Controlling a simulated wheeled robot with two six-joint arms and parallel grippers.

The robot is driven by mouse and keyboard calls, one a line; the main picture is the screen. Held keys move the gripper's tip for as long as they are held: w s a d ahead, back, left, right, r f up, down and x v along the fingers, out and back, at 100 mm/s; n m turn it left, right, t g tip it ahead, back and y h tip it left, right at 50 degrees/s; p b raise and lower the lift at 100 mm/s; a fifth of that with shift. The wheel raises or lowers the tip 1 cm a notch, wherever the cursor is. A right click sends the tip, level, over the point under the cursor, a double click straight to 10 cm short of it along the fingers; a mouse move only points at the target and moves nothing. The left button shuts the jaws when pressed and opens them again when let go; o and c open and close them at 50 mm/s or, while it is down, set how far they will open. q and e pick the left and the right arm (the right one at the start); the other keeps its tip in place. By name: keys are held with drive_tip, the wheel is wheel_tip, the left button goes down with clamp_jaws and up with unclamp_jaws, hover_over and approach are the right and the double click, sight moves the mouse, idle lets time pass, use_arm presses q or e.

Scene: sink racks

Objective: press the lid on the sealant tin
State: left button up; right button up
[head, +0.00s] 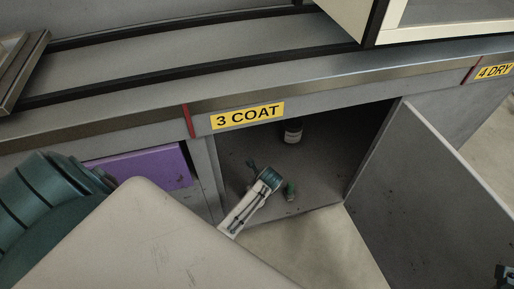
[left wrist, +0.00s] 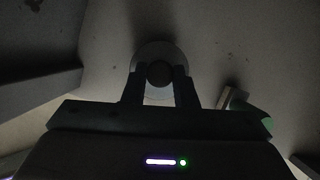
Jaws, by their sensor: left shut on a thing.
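In the left wrist view, the two dark fingers of my left gripper (left wrist: 159,75) are shut on a dark round knob or cap (left wrist: 159,73). A pale round piece (left wrist: 154,51) shows around and behind it; the light is too dim to tell whether this is the lid or the tin. In the head view, my left arm reaches into the open cabinet, and its fingers cannot be made out. A small white and dark container (head: 293,132) stands deeper inside, its top partly cut off by the cabinet's upper edge.
The cabinet door (head: 432,185) stands open on the right. A small green item (head: 290,190) is on the cabinet floor, near its front. A purple panel (head: 140,168) is on the left. The "3 COAT" label (head: 247,115) is above the opening.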

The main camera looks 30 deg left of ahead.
use_arm(q)
drive_tip(key=shift+r+p, duration=0.1)
drive_tip(key=shift+p, duration=0.9)
idle(1.2)
drive_tip(key=shift+f+p, duration=0.25)
drive_tip(key=shift+p, duration=0.85)
idle(1.2)
idle(0.3)
drive_tip(key=o, duration=1.5)
drive_tip(key=shift+r, duration=0.1)
drive_tip(key=shift+r+p, duration=3.45)
drive_tip(key=shift+p, duration=0.95)
clamp_jaws()
